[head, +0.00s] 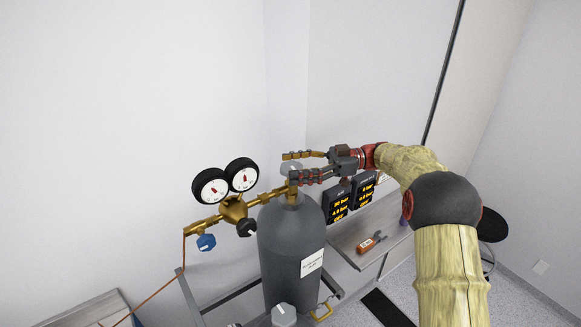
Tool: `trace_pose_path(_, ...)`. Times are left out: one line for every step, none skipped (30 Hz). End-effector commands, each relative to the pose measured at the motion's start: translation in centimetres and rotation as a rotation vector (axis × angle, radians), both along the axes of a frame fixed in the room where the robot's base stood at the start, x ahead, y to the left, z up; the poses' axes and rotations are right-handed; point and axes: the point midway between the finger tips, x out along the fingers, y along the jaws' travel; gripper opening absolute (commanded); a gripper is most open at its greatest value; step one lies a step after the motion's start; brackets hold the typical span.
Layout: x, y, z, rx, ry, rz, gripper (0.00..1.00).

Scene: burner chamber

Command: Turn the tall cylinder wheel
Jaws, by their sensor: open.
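The tall dark grey cylinder (290,250) stands upright with a white label on its side and a brass valve on top. Its grey wheel (291,168) sits on top of that valve and is partly hidden by a finger. My gripper (290,167) reaches in from the right at the height of the wheel. It is open, with one finger behind the wheel and one in front of it. I cannot tell whether either finger touches the wheel.
A brass regulator (234,209) with two round gauges (226,182) and a blue knob sticks out left of the valve. A grey knob (284,314) shows at the bottom edge. Black displays (350,200) and an orange-handled tool (371,242) are at the right.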

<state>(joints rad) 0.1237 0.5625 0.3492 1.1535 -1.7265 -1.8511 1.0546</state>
Motion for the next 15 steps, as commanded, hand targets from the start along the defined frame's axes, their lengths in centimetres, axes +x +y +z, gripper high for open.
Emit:
trace_pose_path(0.2, -0.9, -0.1, 0.0, 0.0, -0.003, 0.66)
trace_pose_path(0.3, -1.4, -0.1, 0.0, 0.0, -0.003, 0.66)
trace_pose_path(0.5, -2.1, 0.0, 0.0, -0.001, -0.004, 0.66)
trace_pose_path(0.6, -2.7, 0.0, 0.0, -0.001, -0.004, 0.66)
trace_pose_path(0.8, -3.4, -0.1, 0.001, 0.0, -0.004, 0.66)
trace_pose_path(0.9, -4.2, -0.1, 0.001, 0.0, -0.004, 0.66)
trace_pose_path(1.1, -4.8, 0.0, 0.0, -0.001, -0.004, 0.66)
trace_pose_path(1.2, -5.4, 0.0, 0.0, -0.001, -0.004, 0.66)
trace_pose_path(1.3, -6.2, -0.1, 0.0, 0.0, -0.003, 0.66)
trace_pose_path(1.5, -6.8, -0.1, 0.0, -0.001, -0.003, 0.66)
trace_pose_path(1.6, -7.3, -0.1, -0.001, -0.001, -0.003, 0.66)
trace_pose_path(1.6, -8.0, -0.1, 0.0, 0.0, -0.003, 0.66)
trace_pose_path(1.7, -8.4, -0.1, 0.0, 0.0, -0.002, 0.66)
trace_pose_path(1.8, -8.8, -0.1, 0.0, -0.001, -0.002, 0.66)
trace_pose_path(2.0, -9.3, 0.0, -0.001, -0.001, -0.002, 0.66)
